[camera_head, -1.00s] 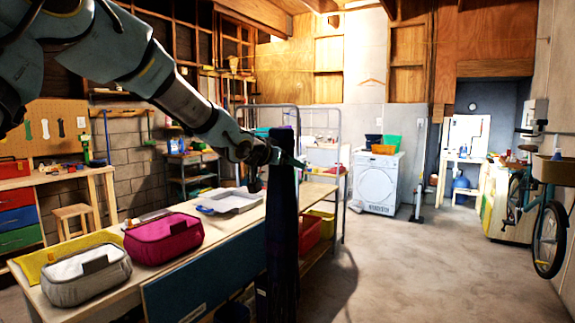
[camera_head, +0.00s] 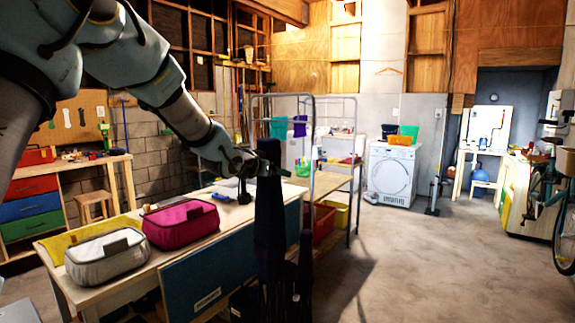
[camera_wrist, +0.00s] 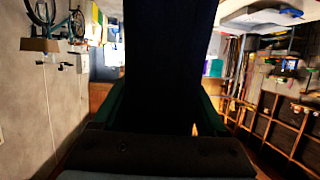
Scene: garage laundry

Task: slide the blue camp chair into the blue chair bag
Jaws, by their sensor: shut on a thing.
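A long, dark blue, near-black bundle (camera_head: 269,215), which looks like the folded camp chair, hangs upright in the head view, right of the workbench. My gripper (camera_head: 258,166) is shut on its upper part. In the wrist view the same dark bundle (camera_wrist: 165,50) fills the middle between the green fingers and hides much of what lies beyond. Dark shapes (camera_head: 304,275) show beside and below its lower end. I cannot tell whether they are legs of the chair or the blue chair bag. The bag is not clearly seen.
The workbench (camera_head: 75,270) holds a grey pouch (camera_head: 108,255) and a magenta pouch (camera_head: 180,224). A blue panel (camera_head: 230,250) covers its front side. A metal rack (camera_head: 313,130) stands behind the bundle. The concrete floor (camera_head: 430,260) to the right is clear.

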